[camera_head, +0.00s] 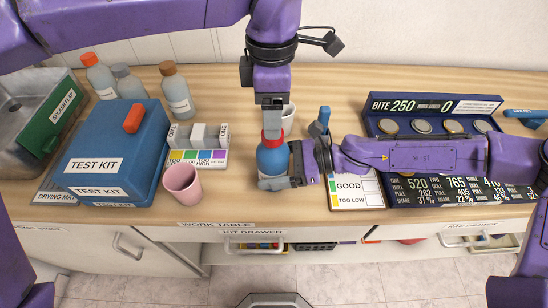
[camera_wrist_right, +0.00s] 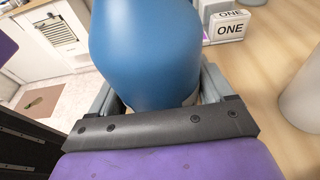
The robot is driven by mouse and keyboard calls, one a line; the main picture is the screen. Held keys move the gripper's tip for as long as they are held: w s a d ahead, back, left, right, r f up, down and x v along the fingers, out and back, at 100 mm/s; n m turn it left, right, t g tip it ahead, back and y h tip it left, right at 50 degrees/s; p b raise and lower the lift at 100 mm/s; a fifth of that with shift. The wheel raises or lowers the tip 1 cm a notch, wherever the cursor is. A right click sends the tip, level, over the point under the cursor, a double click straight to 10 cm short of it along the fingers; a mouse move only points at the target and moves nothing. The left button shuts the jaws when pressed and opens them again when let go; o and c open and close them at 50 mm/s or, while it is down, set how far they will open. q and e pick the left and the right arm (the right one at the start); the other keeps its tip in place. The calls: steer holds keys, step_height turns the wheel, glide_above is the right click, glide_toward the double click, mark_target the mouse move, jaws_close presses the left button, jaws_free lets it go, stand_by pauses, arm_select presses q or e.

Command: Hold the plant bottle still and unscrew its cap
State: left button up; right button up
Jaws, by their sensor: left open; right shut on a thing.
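The plant bottle (camera_head: 272,158) is blue and stands upright near the front of the work table. Its red cap (camera_head: 271,138) sits at the top, partly hidden by my left gripper. My left gripper (camera_head: 272,128) points straight down over the cap, its open fingers at cap height; whether they touch it I cannot tell. My right gripper (camera_head: 284,180) comes in from the right and is shut on the lower part of the bottle. In the right wrist view, the blue bottle (camera_wrist_right: 150,50) fills the space between the right gripper's fingers (camera_wrist_right: 155,105); the cap is out of view.
A pink cup (camera_head: 183,185) and a small labelled block stand (camera_head: 198,145) are left of the bottle. A blue test kit box (camera_head: 115,150) stands farther left. A white cup (camera_head: 288,117) is behind the bottle. A card marked GOOD (camera_head: 352,190) lies under my right arm.

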mark_target(273, 160)
arm_select(q)
steer(key=shift+f, duration=2.2)
steer(key=c, duration=1.1)
steer(key=n, duration=1.5)
steer(key=shift+n, duration=0.4)
steer(key=n, duration=0.6)
steer(key=shift+r, duration=0.1)
steer(key=o, duration=1.1)
